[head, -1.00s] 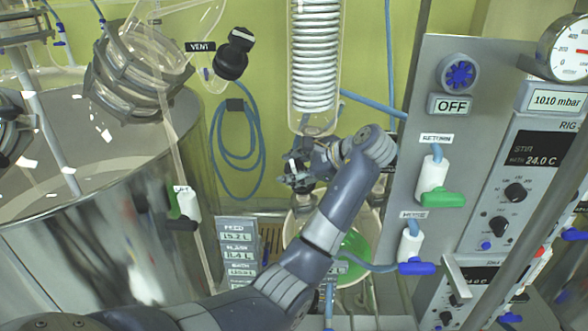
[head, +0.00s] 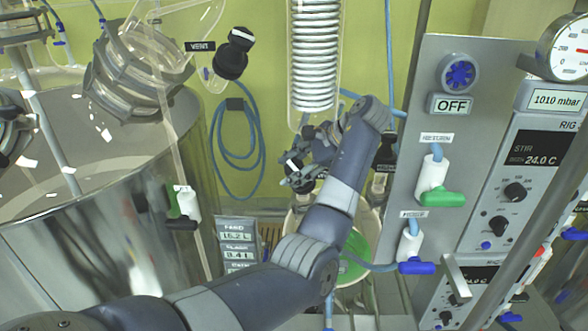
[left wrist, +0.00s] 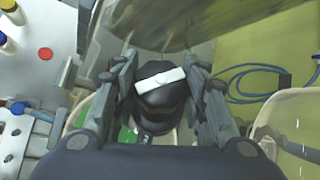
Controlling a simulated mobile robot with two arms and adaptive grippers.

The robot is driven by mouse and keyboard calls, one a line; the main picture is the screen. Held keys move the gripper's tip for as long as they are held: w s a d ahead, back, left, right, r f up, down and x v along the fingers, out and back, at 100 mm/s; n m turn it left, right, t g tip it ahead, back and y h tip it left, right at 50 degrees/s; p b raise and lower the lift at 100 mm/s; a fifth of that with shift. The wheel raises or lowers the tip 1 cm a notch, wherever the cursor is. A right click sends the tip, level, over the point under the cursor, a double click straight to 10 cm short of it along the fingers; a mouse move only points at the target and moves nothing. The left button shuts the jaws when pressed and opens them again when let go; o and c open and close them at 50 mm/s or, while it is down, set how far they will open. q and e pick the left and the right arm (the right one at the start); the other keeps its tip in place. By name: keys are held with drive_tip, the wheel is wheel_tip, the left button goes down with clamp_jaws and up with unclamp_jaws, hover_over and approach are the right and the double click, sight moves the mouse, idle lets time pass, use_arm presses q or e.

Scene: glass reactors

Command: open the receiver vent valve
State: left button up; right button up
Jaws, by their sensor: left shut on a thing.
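My left gripper (head: 300,172) reaches in below the glass condenser coil (head: 314,60). In the left wrist view, its two fingers (left wrist: 160,95) are shut on the sides of a black valve knob (left wrist: 160,105) with a white bar on top. The white bar lies nearly crosswise between the fingers, slightly tilted. In the head view, my fingers and wrist hide most of this knob, and I cannot read a label on it. Below my arm is a round glass receiver with green contents (head: 355,255), partly hidden. My right gripper is not in view.
Another black valve (head: 386,150) stands just right of my wrist. A black-capped valve labelled VENT (head: 232,60) is at upper left. A large steel vessel (head: 120,240) fills the left. The control panel (head: 470,130) with green and blue handles bounds the right.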

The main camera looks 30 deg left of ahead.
use_arm(q)
drive_tip(key=shift+f, duration=0.1)
drive_tip(key=o, duration=1.1)
drive_tip(key=shift+a, duration=0.1)
drive_tip(key=shift+y, duration=0.3)
